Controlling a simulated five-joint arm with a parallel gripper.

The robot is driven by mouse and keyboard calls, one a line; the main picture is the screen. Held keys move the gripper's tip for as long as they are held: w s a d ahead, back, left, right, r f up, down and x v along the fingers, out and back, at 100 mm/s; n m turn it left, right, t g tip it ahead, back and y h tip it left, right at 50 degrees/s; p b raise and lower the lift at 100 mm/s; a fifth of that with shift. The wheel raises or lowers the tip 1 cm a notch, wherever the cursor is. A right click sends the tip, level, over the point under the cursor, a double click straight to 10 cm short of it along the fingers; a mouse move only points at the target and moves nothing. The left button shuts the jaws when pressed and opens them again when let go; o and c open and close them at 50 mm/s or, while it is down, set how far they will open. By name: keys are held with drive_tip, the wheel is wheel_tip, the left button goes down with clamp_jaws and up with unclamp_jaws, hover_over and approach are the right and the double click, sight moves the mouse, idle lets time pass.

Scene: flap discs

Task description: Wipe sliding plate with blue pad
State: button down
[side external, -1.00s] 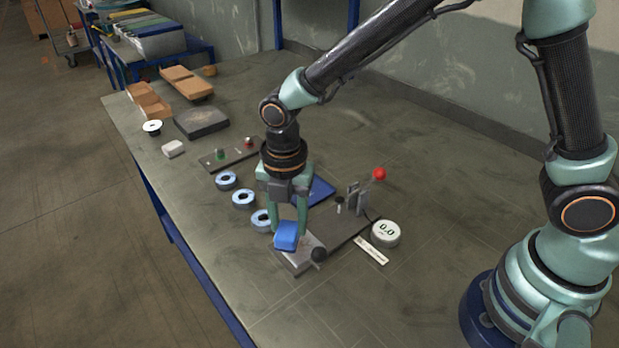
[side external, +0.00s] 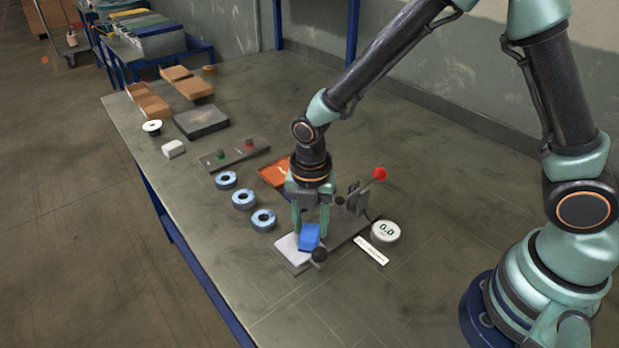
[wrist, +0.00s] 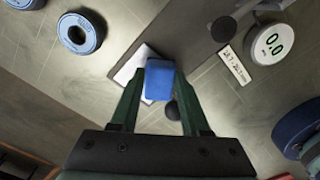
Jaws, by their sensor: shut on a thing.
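My gripper (side external: 311,232) is shut on the blue pad (side external: 309,238), which also shows between the fingers in the wrist view (wrist: 159,80). The pad is over the light sliding plate (side external: 288,247), towards its right part near the black knob (side external: 319,255). I cannot tell for sure whether the pad touches the plate. In the wrist view the plate (wrist: 131,66) shows to the left of the pad and partly behind it. The plate sits at the near end of a dark fixture base (side external: 345,226).
A clamp with a red ball handle (side external: 379,173) stands at the back of the fixture. A round gauge (side external: 385,232) and a white label strip (side external: 371,250) lie right of it. Several blue-ringed discs (side external: 263,219) lie left. An orange-red item (side external: 274,172) lies behind my gripper.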

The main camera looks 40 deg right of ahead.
drive_tip(key=shift+d, duration=0.85)
drive_tip(key=shift+a, duration=3.25)
drive_tip(key=shift+w+a, duration=0.2)
drive_tip(key=shift+w+d, duration=0.15)
drive_tip(key=shift+d, duration=3.25)
drive_tip(key=shift+a, duration=3.45)
wheel_tip(320, 180, up, 8)
drive_tip(key=shift+d, duration=0.15)
